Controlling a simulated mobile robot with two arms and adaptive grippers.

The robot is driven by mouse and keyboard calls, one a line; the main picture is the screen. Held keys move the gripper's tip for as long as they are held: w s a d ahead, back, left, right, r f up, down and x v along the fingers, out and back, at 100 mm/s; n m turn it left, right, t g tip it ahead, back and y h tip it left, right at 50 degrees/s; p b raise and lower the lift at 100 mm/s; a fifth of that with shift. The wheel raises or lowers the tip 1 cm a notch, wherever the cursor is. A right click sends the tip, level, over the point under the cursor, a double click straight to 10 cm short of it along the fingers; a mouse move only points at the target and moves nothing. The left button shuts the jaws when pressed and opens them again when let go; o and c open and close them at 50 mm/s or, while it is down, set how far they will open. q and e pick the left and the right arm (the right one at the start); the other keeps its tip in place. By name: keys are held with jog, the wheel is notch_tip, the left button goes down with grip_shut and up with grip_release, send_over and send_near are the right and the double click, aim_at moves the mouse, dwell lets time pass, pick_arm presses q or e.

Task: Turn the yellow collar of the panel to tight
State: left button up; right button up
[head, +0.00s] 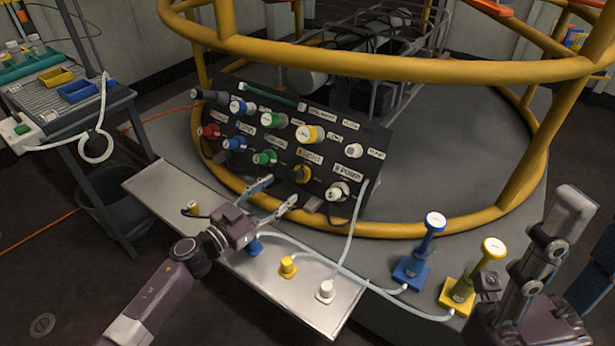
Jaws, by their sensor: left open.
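The dark tilted panel (335,130) carries rows of coloured round connectors. One with a yellow collar (303,174) sits in the lower row, and a larger yellow one with a white face (310,134) sits above it. I cannot tell from their look which is tight. My left gripper (281,191) is open and empty. Its two fingers point at the lower part of the panel, left of and below the lower yellow collar, apart from it.
A metal shelf (185,190) below the panel holds several plugs, with white cables running off. A yellow ring rail (400,66) crosses above the panel. Blue (411,270) and yellow (460,290) post stands are at the right. A cart (60,100) with trays stands left.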

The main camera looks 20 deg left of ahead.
aim_at(295, 178)
pick_arm(q)
jog(key=b+x, duration=0.2)
jog(key=x, duration=0.4)
jog(key=shift+d, duration=0.15)
jog(key=shift+w+d, duration=0.2)
jog(key=shift+w, duration=0.25)
jog(key=shift+c, duration=0.3)
jog(key=c, duration=1.1)
